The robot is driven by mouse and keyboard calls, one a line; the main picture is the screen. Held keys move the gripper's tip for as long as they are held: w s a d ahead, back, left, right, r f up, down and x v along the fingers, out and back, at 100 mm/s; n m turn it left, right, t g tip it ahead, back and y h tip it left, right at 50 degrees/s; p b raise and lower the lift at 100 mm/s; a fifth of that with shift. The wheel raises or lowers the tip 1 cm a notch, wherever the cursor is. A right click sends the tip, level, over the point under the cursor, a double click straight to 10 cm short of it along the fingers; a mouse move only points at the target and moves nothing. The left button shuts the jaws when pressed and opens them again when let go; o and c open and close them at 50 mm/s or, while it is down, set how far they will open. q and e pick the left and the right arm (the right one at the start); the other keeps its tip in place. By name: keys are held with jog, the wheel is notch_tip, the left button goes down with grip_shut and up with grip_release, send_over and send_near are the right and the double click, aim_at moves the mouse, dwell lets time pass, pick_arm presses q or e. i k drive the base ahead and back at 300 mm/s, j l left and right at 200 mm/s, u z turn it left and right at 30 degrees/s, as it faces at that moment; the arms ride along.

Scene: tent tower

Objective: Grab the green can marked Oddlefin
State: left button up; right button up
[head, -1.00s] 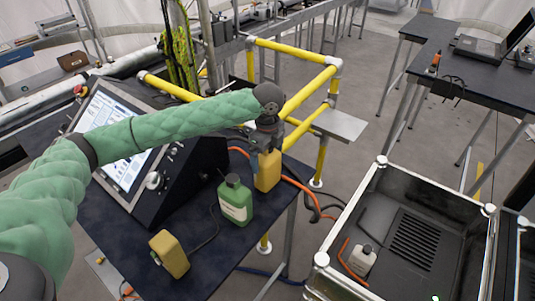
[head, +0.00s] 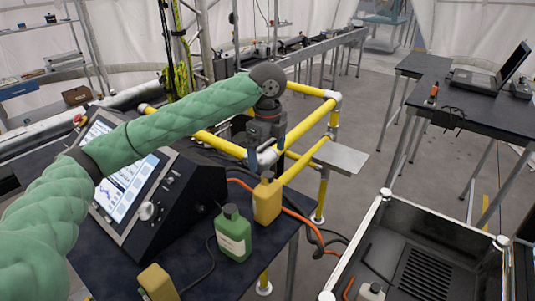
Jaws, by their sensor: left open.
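The green can (head: 233,235) with a dark cap and a pale label stands upright on the dark table (head: 205,270); the label is too small to read. My left gripper (head: 262,168) is open and points down above a yellow can (head: 267,202), which stands right of the green can. The gripper is up and to the right of the green can, apart from it. I cannot tell whether the fingers touch the yellow can's cap. My right gripper is not in view.
Another yellow can (head: 158,284) stands at the table's front left. A console with a screen (head: 125,185) stands behind and left. Yellow rails (head: 305,128) run behind the table.

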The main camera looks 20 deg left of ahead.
aim_at(233, 231)
jog(key=k+l, duration=0.2)
jog(key=k, duration=0.3)
jog(key=k+l, duration=0.2)
jog(key=k, duration=0.25)
jog(key=k+l, duration=0.2)
jog(key=k, duration=0.3)
